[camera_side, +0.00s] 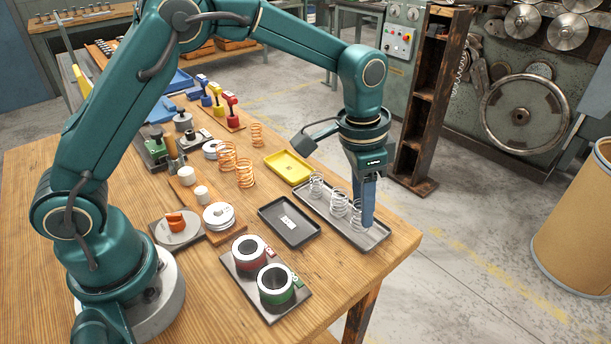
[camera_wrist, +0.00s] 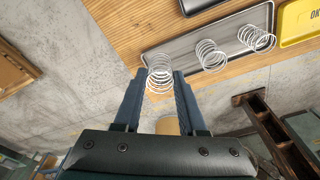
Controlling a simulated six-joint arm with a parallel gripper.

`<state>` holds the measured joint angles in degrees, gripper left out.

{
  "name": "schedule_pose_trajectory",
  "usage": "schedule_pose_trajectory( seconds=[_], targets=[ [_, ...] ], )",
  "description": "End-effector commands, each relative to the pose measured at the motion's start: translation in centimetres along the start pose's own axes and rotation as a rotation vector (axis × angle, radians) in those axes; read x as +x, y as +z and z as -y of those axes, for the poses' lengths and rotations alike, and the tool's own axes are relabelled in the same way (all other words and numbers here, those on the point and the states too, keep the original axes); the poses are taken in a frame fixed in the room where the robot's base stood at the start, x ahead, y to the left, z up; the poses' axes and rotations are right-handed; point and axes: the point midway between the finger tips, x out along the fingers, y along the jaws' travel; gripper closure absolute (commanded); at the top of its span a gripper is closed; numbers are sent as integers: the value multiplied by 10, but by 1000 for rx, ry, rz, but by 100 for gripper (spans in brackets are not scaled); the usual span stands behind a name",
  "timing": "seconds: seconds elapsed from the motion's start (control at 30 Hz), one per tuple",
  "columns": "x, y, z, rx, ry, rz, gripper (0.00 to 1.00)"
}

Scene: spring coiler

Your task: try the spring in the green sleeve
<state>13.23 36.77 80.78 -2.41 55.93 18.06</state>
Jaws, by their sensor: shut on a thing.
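My gripper (camera_side: 367,222) points down at the right end of a grey tray (camera_side: 376,240). It is shut on a silver coil spring (camera_wrist: 160,76), which sits between the two fingertips in the wrist view. In the side view this spring (camera_side: 356,215) is partly hidden by a finger; I cannot tell whether it touches the tray floor. Two more silver springs (camera_side: 338,203) (camera_side: 316,184) stand in the tray to its left. The green sleeve (camera_side: 283,298), a ring with a dark bore, stands upright on a dark plate (camera_side: 271,316) near the front table edge.
A red-banded sleeve (camera_side: 248,264) stands beside the green one on the same plate. An empty-looking black tray (camera_side: 307,238) with a white label lies between plate and spring tray. A yellow tray (camera_side: 288,167) and copper springs (camera_side: 245,174) are farther back.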

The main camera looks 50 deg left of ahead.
Motion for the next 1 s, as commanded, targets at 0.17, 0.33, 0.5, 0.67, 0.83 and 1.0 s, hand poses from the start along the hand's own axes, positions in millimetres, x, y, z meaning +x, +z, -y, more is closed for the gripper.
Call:
schedule_pose_trajectory(
  seconds=[0.17,0.33,0.5,0.67,0.83,1.0],
  targets=[
    [-35,30,-25,2,-1,-5,91],
    [-59,66,-47,3,-1,-5,91],
    [-74,102,-63,2,-1,-5,91],
    [-80,128,-72,1,-1,-3,91],
    [-81,140,-76,0,-1,-1,91],
    [-72,143,-76,-1,0,3,91]
  ],
)
